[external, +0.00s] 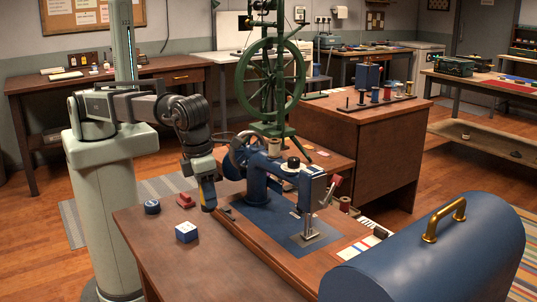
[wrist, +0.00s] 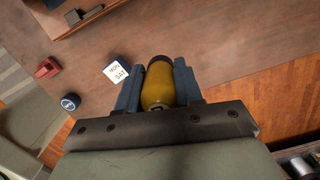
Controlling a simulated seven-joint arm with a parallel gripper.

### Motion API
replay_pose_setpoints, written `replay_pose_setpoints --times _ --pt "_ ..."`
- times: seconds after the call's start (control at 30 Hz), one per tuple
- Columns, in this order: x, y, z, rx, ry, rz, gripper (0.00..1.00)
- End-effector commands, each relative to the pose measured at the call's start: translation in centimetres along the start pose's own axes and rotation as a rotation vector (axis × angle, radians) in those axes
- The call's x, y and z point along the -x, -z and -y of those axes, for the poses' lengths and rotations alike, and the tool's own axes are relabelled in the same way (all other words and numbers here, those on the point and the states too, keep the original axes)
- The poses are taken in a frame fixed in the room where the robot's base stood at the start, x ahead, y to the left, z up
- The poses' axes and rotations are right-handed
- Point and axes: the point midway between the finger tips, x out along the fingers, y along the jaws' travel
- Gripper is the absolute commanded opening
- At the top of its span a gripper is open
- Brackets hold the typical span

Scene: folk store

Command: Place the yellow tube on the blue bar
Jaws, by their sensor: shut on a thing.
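The yellow tube (wrist: 158,88) has a dark end and sits between the two blue-grey fingers of my gripper (wrist: 158,85) in the wrist view. My gripper is shut on the tube. I cannot pick out with certainty which thing is the blue bar; a blue strip (external: 521,79) lies on the far right bench.
The near desk (external: 150,245) holds a blue-and-white block (external: 187,232), a small red thing (external: 185,200), a dark blue round thing (external: 152,207) and the blue sewing machine (external: 262,180). A large blue rounded cover (external: 430,255) fills the front right. The desk's front left is clear.

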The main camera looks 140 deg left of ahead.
Motion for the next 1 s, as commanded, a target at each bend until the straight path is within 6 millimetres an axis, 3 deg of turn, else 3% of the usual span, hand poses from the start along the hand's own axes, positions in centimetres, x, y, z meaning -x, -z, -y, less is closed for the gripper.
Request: replay_pose_setpoints --times 0.03,0.1,0.33,0.57,1.0 --pt "0.1 1.1 -2.9 0.001 0.001 0.001 0.18" --pt "0.1 1.9 -5.2 0.003 0.001 0.001 0.18" --pt "-0.2 3.8 -10.3 0.012 -0.001 0.0 0.18" --pt "-0.7 4.3 -11.6 0.021 -0.002 0.0 0.18" --pt "-6.0 5.0 -11.7 0.028 -0.005 0.0 0.18"
